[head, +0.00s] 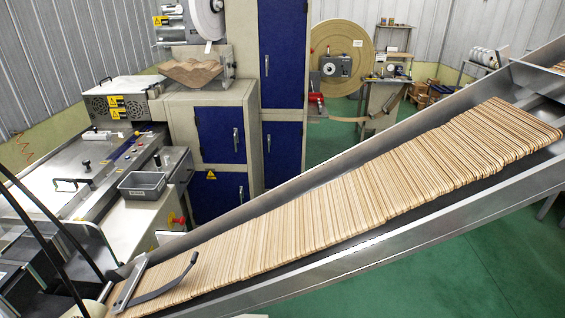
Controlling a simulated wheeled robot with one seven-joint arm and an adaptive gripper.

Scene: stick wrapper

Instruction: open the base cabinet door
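The wrapping machine has several blue doors in cream frames, and all look shut. A lower blue door (212,197) with a yellow warning label and an upright metal handle (241,194) is partly hidden by the conveyor. Above it is another small blue door (215,135) with a handle (236,140). To the right, a tall column has an upper blue door (284,50) and a lower blue door (284,155), each with a handle. I cannot tell which one is the base cabinet door. My gripper is not in view.
A sloping metal conveyor (400,245) full of wooden sticks (330,205) crosses the foreground in front of the doors. A machine table with a grey bin (142,186) stands at left. Green floor (480,255) is open at lower right. A large reel (341,45) stands behind.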

